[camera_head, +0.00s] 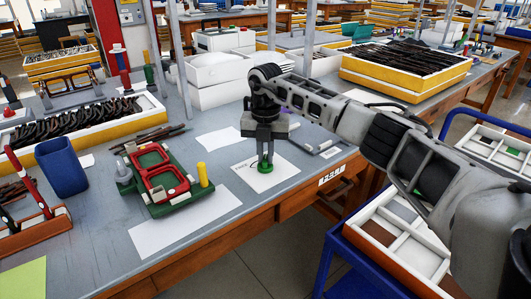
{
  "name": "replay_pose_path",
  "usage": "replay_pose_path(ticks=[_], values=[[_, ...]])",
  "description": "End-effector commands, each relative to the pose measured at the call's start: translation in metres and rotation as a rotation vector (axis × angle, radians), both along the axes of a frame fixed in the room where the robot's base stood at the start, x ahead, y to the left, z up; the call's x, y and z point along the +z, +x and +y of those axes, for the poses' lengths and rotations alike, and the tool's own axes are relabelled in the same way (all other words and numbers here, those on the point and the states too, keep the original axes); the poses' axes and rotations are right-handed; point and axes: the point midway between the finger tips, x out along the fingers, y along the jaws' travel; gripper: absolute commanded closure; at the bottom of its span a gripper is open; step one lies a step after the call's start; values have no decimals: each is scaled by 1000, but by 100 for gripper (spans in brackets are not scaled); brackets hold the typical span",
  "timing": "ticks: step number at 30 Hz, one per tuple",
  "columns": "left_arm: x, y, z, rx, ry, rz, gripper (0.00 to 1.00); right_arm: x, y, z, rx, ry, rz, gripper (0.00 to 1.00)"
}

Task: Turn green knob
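The green knob (266,168) sits on a white sheet (277,181) on the grey workbench, near its front edge. My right gripper (265,158) points straight down over it. Its fingers are close together and their tips are at the knob, seemingly shut on it. The fingers hide the knob's upper part. My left gripper is not in view.
A green fixture (188,204) with a red frame and a yellow post stands left of the knob. A blue cup (62,166) is farther left. White boxes (215,72) stand behind. A blue cart with a divided tray (417,262) is at right.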

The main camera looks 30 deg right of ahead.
Motion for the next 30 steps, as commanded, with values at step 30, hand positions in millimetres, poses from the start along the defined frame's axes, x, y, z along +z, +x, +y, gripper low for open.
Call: replay_pose_path(ticks=[30], values=[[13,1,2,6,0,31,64,3,1,2,564,0,1,100]])
